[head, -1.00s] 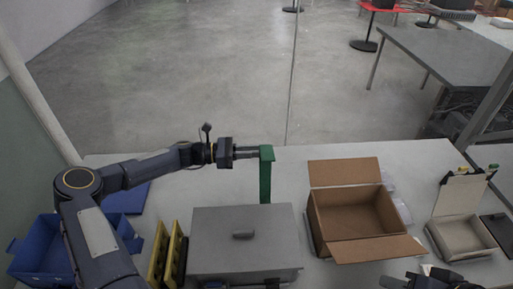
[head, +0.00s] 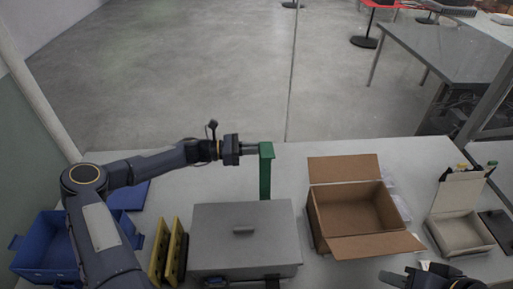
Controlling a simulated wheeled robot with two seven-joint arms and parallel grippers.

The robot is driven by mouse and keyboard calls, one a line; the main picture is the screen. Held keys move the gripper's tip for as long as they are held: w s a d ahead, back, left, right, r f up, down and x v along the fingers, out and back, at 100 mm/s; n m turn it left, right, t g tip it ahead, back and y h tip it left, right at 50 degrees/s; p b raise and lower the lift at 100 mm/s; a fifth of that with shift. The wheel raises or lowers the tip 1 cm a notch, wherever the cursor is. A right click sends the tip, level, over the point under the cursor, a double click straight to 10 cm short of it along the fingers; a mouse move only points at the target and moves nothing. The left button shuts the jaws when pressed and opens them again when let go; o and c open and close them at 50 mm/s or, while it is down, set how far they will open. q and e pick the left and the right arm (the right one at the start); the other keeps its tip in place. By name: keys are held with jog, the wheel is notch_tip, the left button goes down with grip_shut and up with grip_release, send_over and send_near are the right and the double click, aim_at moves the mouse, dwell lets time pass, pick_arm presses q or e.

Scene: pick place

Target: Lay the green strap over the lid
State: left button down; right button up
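The green strap (head: 265,178) stands upright behind the grey box, its top end bent over. The grey lid (head: 244,218) lies flat on that box and has a small dark handle (head: 243,229). My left gripper (head: 257,149) is at the strap's top end, reaching in from the left. Its fingertips are partly hidden by the strap, so I cannot tell whether they grip it. My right gripper (head: 394,277) is at the bottom right edge, partly cut off, away from the strap and lid. It looks open and empty.
An open cardboard box (head: 352,213) stands right of the lidded box. A white carton (head: 461,230) is further right. Yellow racks (head: 160,250) and a blue bin (head: 45,262) are at left. The table (head: 310,155) is clear behind the cardboard box.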

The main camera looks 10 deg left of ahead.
pick_arm(q)
jog(key=s+d+r+m+b, duration=0.2)
jog(key=s+m, duration=0.5)
jog(key=s, duration=0.4)
jog(key=shift+d+r+b, duration=0.25)
jog(key=shift+d+b, duration=0.3)
jog(key=shift+d, duration=0.05)
jog(key=c, duration=1.8)
grip_release()
jog(key=shift+o, duration=0.2)
jog(key=shift+a, duration=0.1)
jog(key=b+v, duration=0.1)
jog(key=v, duration=0.6)
jog(key=shift+a, duration=0.35)
